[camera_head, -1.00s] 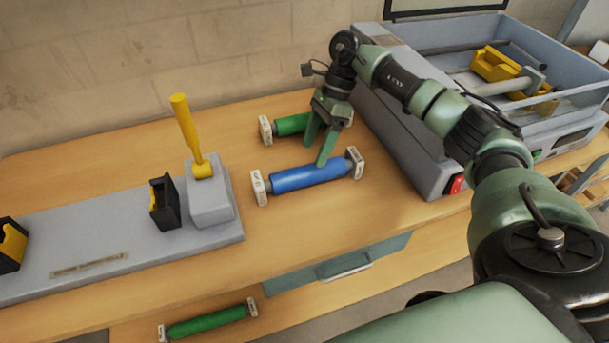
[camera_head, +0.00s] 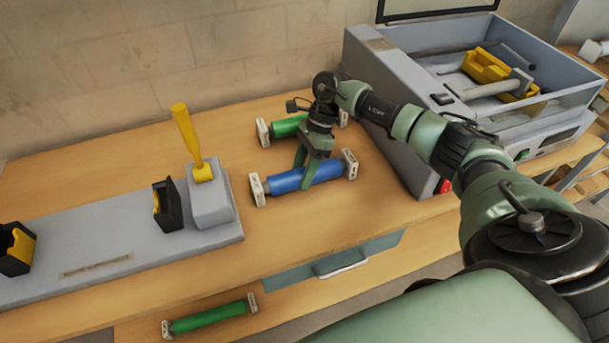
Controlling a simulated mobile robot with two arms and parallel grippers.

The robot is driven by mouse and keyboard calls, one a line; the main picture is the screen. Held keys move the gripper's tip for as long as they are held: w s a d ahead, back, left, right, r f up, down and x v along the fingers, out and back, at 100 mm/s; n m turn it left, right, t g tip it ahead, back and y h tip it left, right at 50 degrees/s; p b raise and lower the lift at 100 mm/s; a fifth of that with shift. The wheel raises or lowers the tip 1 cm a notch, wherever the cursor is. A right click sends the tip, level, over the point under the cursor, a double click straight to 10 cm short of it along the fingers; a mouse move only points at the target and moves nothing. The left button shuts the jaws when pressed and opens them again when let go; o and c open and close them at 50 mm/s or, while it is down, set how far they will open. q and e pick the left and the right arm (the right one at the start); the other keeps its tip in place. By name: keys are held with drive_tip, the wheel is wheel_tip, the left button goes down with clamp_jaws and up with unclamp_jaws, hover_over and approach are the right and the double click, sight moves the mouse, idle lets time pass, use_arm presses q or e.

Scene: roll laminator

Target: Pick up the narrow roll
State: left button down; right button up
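A blue roll (camera_head: 285,182) with white end blocks lies on the wooden table, in front of the laminator's left side. A green roll (camera_head: 287,127) with similar end blocks lies behind it. Another green roll (camera_head: 208,317) lies on a lower surface at the front. My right gripper (camera_head: 304,174) points down over the middle of the blue roll, its fingers apart, one on the far side and one on the near side. Whether they touch the roll cannot be told. The gripper hides part of both table rolls. My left gripper is out of view.
The grey laminator (camera_head: 392,122) with yellow parts inside stands at the right, under my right arm. A grey base plate (camera_head: 120,243) with black-and-yellow holders and a yellow lever (camera_head: 186,134) is at the left. A drawer (camera_head: 340,256) is under the table edge.

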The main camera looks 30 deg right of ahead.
clamp_jaws()
drive_tip(key=shift+w, duration=0.1)
drive_tip(key=shift+r, duration=0.1)
